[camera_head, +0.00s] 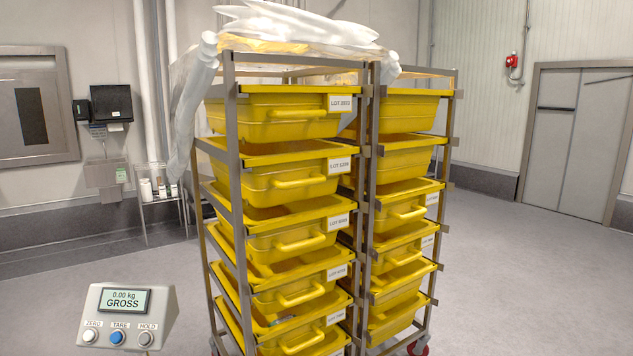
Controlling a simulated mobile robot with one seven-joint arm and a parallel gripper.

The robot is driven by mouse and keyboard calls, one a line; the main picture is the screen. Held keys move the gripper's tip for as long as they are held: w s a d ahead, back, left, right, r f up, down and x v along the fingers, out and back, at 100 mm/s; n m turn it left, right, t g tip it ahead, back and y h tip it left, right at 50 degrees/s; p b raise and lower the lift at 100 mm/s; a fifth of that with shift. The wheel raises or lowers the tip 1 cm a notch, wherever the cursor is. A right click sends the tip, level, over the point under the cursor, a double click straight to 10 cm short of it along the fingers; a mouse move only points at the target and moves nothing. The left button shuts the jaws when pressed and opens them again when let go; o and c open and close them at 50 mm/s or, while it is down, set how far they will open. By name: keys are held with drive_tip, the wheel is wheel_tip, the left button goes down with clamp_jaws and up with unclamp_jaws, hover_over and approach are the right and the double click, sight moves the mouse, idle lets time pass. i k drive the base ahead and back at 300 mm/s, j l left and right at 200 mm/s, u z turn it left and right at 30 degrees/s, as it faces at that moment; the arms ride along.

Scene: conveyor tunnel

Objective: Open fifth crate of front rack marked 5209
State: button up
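In the left stack, the fifth crate from the top (283,344) is the lowest in view, at the picture's bottom edge. Its white lot label (336,317) is too small to read surely. The second crate from the top (285,178) has a label (339,166) that may read LOT 5209, but I cannot be sure. The crates sit in the rack, none visibly pulled out. My gripper is not in view.
Clear plastic bags (295,28) lie over the rack top and hang down its left side. A scale display (126,318) reading 0.00 kg stands at front left. A small shelf with bottles (156,186) is by the wall. Floor right of the rack (520,270) is clear.

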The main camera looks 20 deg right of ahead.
sight(295, 171)
drive_tip(key=i+l, duration=0.15)
drive_tip(key=l, duration=0.2)
drive_tip(key=i+l, duration=0.1)
drive_tip(key=l, duration=0.2)
drive_tip(key=i+l+u, duration=0.1)
drive_tip(key=l, duration=0.25)
drive_tip(key=i+l, duration=0.15)
drive_tip(key=l, duration=0.15)
drive_tip(key=i+l, duration=0.15)
drive_tip(key=l, duration=0.2)
